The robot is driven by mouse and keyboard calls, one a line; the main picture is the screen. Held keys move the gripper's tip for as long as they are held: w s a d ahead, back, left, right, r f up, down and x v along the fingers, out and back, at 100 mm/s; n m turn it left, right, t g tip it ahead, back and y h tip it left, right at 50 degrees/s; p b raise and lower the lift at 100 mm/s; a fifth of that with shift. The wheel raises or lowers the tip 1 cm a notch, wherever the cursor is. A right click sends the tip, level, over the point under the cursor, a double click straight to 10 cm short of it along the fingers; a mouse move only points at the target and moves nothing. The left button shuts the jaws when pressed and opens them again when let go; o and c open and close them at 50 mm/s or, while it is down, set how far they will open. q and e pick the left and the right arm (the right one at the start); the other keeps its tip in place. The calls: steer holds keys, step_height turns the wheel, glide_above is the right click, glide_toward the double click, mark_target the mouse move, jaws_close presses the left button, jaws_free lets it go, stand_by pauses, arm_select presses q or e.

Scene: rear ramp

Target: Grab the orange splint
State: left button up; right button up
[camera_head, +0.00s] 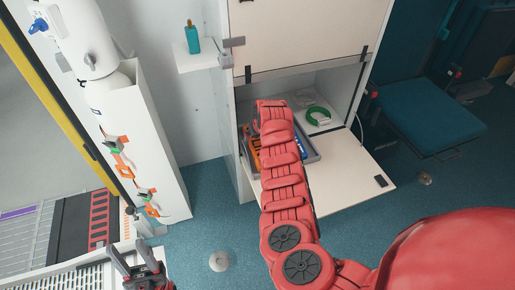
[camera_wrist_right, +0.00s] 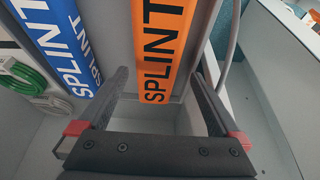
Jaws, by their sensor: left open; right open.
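The orange splint (camera_wrist_right: 165,45), marked SPLINT in black, runs down from the top of the right wrist view. Its near end shows between the open fingers of my right gripper (camera_wrist_right: 160,78), with gaps on both sides; I cannot tell how far ahead of the fingers it is. In the head view a bit of the orange splint (camera_head: 256,151) shows left of my right arm, in a grey tray (camera_head: 313,154). My right arm hides the rest and the right gripper there. My left gripper (camera_head: 133,258) is open and empty at the lower left.
Blue splints (camera_wrist_right: 68,42) lie left of the orange one. A green coil (camera_wrist_right: 28,75) is further left. The cabinet's flap (camera_head: 345,186) is folded down. A grey wall (camera_wrist_right: 265,90) is close on the right gripper's right.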

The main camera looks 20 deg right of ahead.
mark_target(257, 143)
steer(key=b+x, duration=0.3)
steer(key=x, duration=0.1)
steer(key=shift+d, duration=0.3)
steer(key=shift+w+a+f, duration=0.1)
steer(key=shift+w+f, duration=0.2)
steer(key=shift+f, duration=0.2)
steer(key=c, duration=1.3)
steer(key=shift+r, duration=0.1)
